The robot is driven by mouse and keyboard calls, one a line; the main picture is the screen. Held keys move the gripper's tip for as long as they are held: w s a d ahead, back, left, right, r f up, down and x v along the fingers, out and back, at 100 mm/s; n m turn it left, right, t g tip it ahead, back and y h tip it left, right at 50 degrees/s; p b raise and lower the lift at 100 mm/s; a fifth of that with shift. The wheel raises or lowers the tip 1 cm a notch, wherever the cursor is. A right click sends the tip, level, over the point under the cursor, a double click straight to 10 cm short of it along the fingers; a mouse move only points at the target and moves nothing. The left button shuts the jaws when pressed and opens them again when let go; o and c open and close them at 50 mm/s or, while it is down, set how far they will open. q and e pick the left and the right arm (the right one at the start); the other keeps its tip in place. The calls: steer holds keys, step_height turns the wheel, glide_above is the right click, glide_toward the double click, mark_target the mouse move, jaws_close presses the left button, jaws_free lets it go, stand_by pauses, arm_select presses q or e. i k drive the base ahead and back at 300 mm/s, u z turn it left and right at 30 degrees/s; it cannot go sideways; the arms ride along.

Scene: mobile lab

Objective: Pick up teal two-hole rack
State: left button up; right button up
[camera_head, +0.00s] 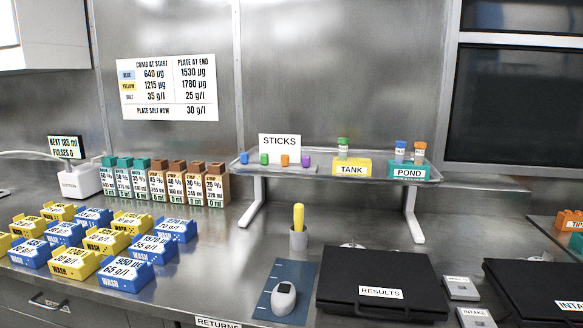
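A teal rack labelled POND (407,171) stands at the right end of the raised metal shelf (300,172). Two vials stand in it, one with a blue cap (400,152) and one with an orange cap (419,153). Its holes are hidden by the vials. A yellow rack labelled TANK (351,167) stands to its left with one green-capped vial (342,149). Neither of my grippers shows in the head view.
Below the shelf are a yellow-handled tool in a holder (298,228), a black RESULTS case (382,286) and a grey handheld device (284,299). Blue and yellow WASH blocks (125,271) crowd the left. Several small coloured sticks (285,160) lie on the shelf by the STICKS sign.

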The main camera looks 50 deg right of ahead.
mark_target(408, 169)
steer(key=u, duration=1.4)
steer(key=k, duration=2.5)
steer(key=z, duration=1.15)
